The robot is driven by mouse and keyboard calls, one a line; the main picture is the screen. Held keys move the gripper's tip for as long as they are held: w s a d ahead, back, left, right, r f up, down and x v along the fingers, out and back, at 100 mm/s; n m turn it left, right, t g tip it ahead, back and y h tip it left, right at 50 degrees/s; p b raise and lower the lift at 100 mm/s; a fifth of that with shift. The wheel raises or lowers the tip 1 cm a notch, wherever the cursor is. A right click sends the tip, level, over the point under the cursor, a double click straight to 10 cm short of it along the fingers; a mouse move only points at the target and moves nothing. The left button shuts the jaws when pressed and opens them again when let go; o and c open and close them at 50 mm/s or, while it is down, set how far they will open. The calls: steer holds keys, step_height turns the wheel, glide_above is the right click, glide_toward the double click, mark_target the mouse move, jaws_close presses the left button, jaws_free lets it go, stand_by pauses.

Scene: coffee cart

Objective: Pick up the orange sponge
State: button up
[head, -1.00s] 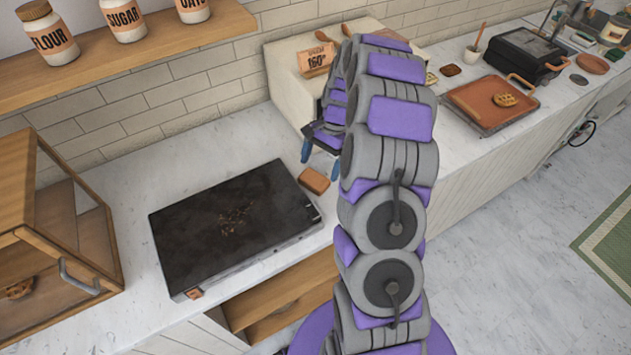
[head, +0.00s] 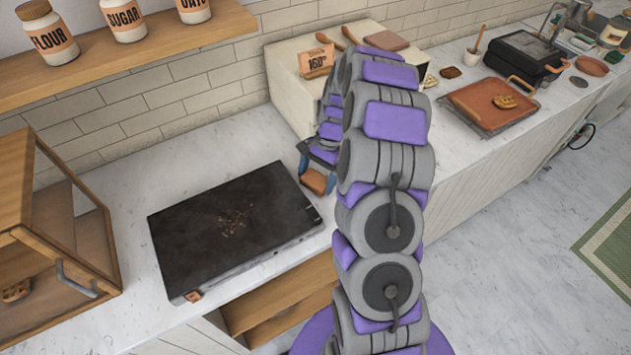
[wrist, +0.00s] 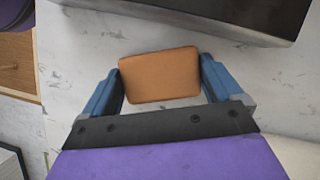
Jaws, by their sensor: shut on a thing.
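The orange sponge (head: 314,182) is a small block on the white counter just right of the black griddle, partly hidden by my gripper (head: 316,174) in the head view. In the wrist view the sponge (wrist: 160,75) sits between the two blue fingers of my gripper (wrist: 161,70), one at its left side and one at its right. The gripper is shut on the sponge. I cannot tell whether the sponge is clear of the counter.
A wooden display case (head: 50,240) stands at far left. A pale box with a price sign (head: 316,62) is behind the gripper. The counter (head: 130,172) behind the griddle is clear.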

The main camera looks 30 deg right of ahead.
mark_target(315, 184)
steer(key=shift+a, duration=0.15)
steer(key=shift+r, duration=0.65)
steer(key=shift+s+d+r+p, duration=0.15)
steer(key=shift+s+r+p, duration=0.2)
steer(key=shift+r, duration=0.3)
steer(key=shift+s+d+r+p, duration=0.15)
steer(key=shift+r+p, duration=0.25)
steer(key=shift+r, duration=0.2)
steer(key=s+d, duration=0.2)
steer(key=s, duration=0.2)
steer(key=s+d+p, duration=0.1)
steer(key=s+d, duration=0.2)
steer(key=s, duration=0.1)
steer(key=s+d+r+p, duration=0.1)
steer(key=s+d, duration=0.2)
steer(key=s, duration=0.1)
steer(key=shift+s+d+r, duration=0.1)
steer(key=shift+s+d, duration=0.1)
